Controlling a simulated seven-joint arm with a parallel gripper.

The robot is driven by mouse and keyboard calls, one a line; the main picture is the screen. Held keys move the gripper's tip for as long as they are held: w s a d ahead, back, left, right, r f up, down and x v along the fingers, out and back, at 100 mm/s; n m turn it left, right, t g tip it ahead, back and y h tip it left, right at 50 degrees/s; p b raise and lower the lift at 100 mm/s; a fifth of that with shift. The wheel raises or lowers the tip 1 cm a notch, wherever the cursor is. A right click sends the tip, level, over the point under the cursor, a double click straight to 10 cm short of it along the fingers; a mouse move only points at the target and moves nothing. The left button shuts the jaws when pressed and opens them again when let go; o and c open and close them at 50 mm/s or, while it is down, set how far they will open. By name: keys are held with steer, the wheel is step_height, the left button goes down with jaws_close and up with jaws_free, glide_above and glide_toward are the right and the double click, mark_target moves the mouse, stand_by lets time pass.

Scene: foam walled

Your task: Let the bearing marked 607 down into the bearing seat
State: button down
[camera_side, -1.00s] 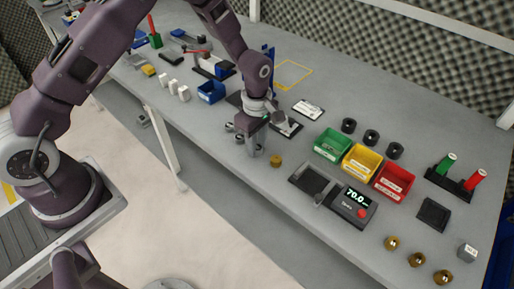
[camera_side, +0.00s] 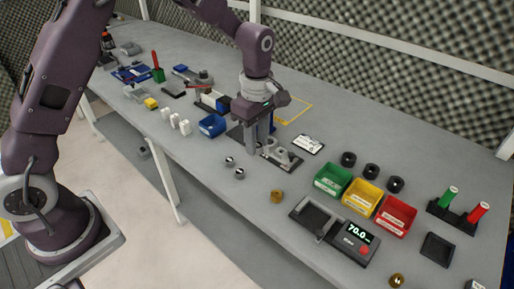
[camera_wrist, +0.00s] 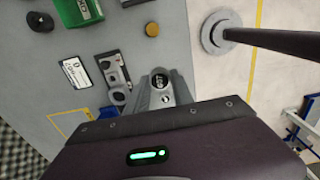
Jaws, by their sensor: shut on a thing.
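My gripper (camera_wrist: 160,95) is shut on a small round bearing (camera_wrist: 160,82), dark-faced with pale marks too small to read surely. In the side view my gripper (camera_side: 262,150) hangs over the worktable, and its fingers hide the bearing. A dark plate with grey blocks, which looks like the bearing seat fixture (camera_wrist: 114,76), lies just left of the fingers in the wrist view. In the side view the fixture (camera_side: 284,158) is beside the gripper, partly hidden by it. The held bearing is beside the fixture, not in it.
Two loose bearings (camera_side: 234,169) lie on the table's near side. A blue bin (camera_side: 211,126) is left. Bare table lies between the fixture and the cylinder.

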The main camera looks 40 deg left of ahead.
steer(key=shift+r, duration=2.75)
steer(key=shift+n, duration=0.6)
steer(key=w+a+f, duration=0.2)
steer(key=w+f, duration=0.1)
steer(key=w, duration=0.1)
steer(key=w+a+f, duration=0.2)
steer(key=w+f, duration=0.1)
steer(key=w, duration=0.1)
steer(key=w+a+f, duration=0.3)
steer(key=w, duration=0.2)
steer(key=shift+a+f, duration=0.1)
steer(key=shift+f, duration=2.9)
